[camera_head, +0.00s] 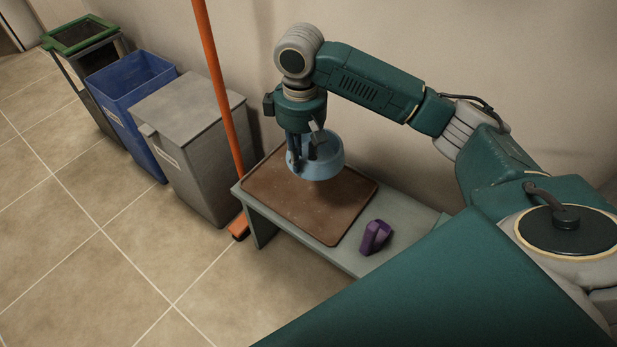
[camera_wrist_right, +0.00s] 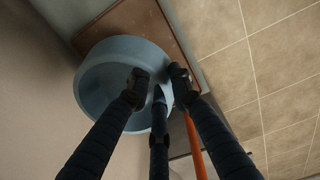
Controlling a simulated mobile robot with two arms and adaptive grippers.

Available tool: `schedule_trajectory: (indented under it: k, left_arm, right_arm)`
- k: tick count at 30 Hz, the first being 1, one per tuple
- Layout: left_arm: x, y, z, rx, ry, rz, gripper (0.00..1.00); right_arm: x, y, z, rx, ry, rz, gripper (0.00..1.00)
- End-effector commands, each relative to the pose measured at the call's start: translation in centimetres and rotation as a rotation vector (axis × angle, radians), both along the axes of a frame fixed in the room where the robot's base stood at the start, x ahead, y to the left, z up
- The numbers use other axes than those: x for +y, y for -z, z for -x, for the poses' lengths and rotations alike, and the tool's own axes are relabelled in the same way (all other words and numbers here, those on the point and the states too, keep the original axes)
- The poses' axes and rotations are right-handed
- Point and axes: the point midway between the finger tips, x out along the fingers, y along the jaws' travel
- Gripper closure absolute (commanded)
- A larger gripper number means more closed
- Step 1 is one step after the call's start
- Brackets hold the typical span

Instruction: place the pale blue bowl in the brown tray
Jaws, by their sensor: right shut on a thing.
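The pale blue bowl (camera_head: 325,158) is held by my right gripper (camera_head: 308,152) above the far part of the brown tray (camera_head: 318,207). My right gripper is shut on the bowl's rim. The tray lies flat on a grey bench, and its bare surface shows in front of the bowl. In the right wrist view the bowl (camera_wrist_right: 105,82) is seen with the fingers (camera_wrist_right: 158,92) at its wall, and part of the tray (camera_wrist_right: 160,25) shows behind it. My left gripper is not in view.
A purple object (camera_head: 375,237) stands on the grey bench (camera_head: 405,225) beside the tray. An orange pole (camera_head: 218,85) stands at the bench's left end. A grey bin (camera_head: 190,130), a blue bin (camera_head: 130,85) and a green-rimmed bin (camera_head: 80,35) stand to the left. A wall is behind.

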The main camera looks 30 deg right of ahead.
Motion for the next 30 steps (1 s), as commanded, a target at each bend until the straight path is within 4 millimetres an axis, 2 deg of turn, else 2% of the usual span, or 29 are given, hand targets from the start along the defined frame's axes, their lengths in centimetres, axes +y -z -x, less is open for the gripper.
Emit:
schedule_trajectory:
  k: [1, 3, 7, 11, 21, 25, 30]
  left_arm:
    - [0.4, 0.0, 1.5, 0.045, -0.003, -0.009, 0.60]
    - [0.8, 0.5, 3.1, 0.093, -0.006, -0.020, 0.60]
    - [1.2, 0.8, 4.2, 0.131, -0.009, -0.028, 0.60]
    - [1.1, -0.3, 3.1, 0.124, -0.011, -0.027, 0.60]
    - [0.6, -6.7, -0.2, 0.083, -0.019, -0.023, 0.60]
    - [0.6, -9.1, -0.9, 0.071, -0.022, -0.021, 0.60]
    - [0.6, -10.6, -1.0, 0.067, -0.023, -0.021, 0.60]
  right_arm:
    - [-0.2, -0.6, 0.0, 0.002, -0.006, 0.001, 1.00]
    - [-0.4, -0.6, 0.0, 0.003, -0.012, 0.002, 1.00]
    - [-0.6, 0.1, 0.0, 0.005, -0.019, 0.004, 1.00]
    - [-0.6, 2.7, 0.0, 0.007, -0.019, 0.005, 1.00]
    - [-0.6, 11.9, 0.0, 0.006, -0.020, 0.006, 1.00]
    - [-0.6, 14.4, 0.0, 0.004, -0.019, 0.006, 1.00]
    - [-0.6, 15.8, -0.1, 0.003, -0.020, 0.004, 1.00]
